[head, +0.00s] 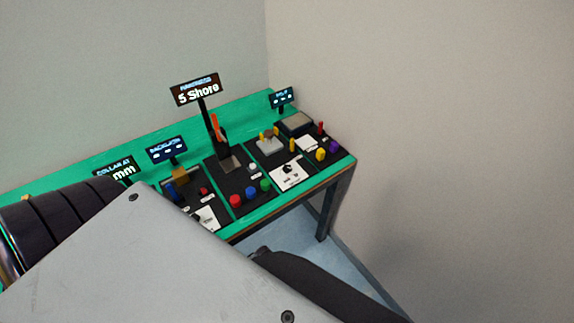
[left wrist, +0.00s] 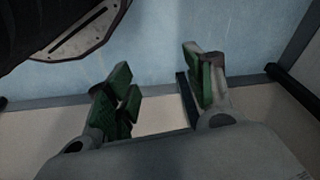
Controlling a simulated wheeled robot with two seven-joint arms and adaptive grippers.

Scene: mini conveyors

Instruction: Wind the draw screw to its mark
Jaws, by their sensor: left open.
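I cannot pick out the draw screw or its mark in either view. A grey arm link of mine covers the lower left of the head view and hides the near left part of the bench. A sign reading "COLLAR AT mm" (head: 118,172) shows just above that link, and what stands below it is hidden. My left gripper (left wrist: 160,85) shows in the left wrist view with its green-padded fingers apart and nothing between them. It hangs over pale blue floor, away from the bench top. My right gripper is in neither view.
The green bench (head: 335,168) runs along the wall into the corner. Its black panels carry coloured knobs, a lever with an orange handle (head: 215,125) and a "5 Shore" sign (head: 198,90). A "BACKLASH" sign (head: 166,149) stands left of that. Bare wall lies to the right.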

